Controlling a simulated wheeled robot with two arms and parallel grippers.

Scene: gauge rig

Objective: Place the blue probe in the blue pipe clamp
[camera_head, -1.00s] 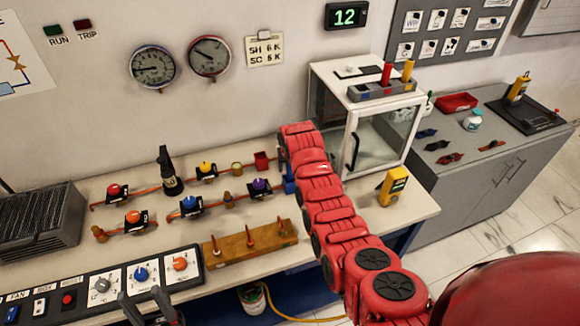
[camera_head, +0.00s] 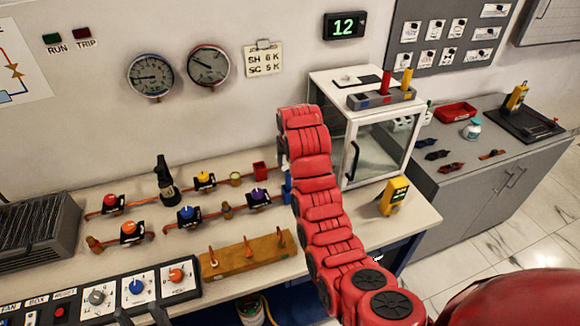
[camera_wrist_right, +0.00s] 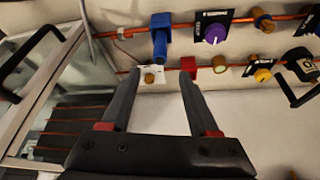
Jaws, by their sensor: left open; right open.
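The blue pipe clamp (camera_wrist_right: 161,20) sits on the copper pipe at the top of the right wrist view. The blue probe (camera_wrist_right: 160,45) shows as a darker blue cylinder coming out of the clamp; it appears to sit in it. In the head view the blue clamp (camera_head: 287,190) is partly hidden by my right arm. My right gripper (camera_wrist_right: 156,74) is open and empty, apart from the probe, with its fingertips below it in the wrist picture. My left gripper (camera_head: 141,315) is open at the bottom edge of the head view, only its fingertips showing.
A rack (camera_head: 375,98) with a red and a yellow probe stands on the white glass-doored cabinet (camera_head: 345,130), close to my right arm. A red clamp (camera_head: 259,170), valves and pipes line the bench. A yellow meter (camera_head: 394,196) stands at the right bench edge.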

